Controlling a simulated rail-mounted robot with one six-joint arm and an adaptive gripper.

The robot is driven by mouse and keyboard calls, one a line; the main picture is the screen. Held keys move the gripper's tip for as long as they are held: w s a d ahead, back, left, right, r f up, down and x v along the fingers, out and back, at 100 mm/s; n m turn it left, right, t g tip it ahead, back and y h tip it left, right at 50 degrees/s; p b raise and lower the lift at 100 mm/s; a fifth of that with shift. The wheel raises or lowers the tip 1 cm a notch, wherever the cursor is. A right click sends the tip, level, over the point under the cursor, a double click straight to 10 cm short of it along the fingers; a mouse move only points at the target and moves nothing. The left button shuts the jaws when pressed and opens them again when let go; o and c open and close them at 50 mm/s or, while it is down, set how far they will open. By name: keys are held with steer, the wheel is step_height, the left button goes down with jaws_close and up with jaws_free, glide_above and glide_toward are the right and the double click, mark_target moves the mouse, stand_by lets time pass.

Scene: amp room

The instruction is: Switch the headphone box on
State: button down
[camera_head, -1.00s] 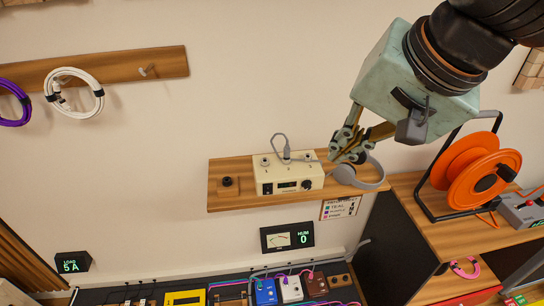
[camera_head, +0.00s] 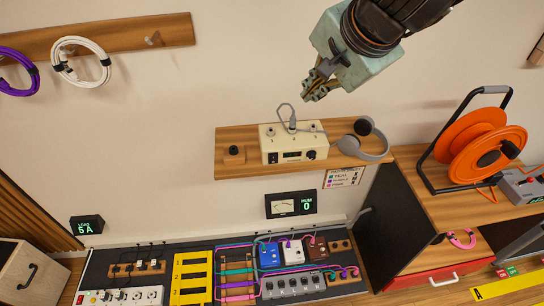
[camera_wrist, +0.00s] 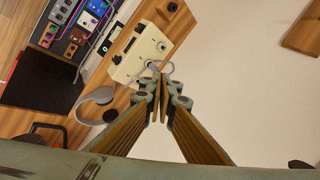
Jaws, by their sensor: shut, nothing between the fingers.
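The headphone box (camera_head: 284,150) is a cream box on a wooden wall shelf (camera_head: 226,160). Its front carries a black switch (camera_head: 272,158) at the left, a dark display (camera_head: 291,156) and a black knob (camera_head: 311,155). The switch's position is too small to tell.
Grey headphones (camera_head: 362,146) lie on the shelf right of the box, and a small black knob (camera_head: 234,150) sits at its left. A meter panel (camera_head: 290,204) hangs below. An orange cable reel (camera_head: 480,145) stands at right.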

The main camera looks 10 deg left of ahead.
steer(key=w+a+f+m+h+p, duration=0.35)
steer(key=w+f+m, duration=0.35)
steer(key=w+f, duration=0.3)
steer(key=s+a+f+n+h+p, duration=0.1)
steer(key=s+a+f, duration=0.2)
steer(key=s, duration=0.6)
steer(key=s+a+f+n+h+p, duration=0.1)
steer(key=s+a+f, duration=0.3)
steer(key=s, duration=0.5)
steer(key=shift+s+a+f+h, duration=0.2)
steer(key=shift+a+f+h, duration=0.15)
steer(key=shift+h, duration=0.3)
steer(key=shift+w+f, duration=0.1)
steer(key=shift+f, duration=0.05)
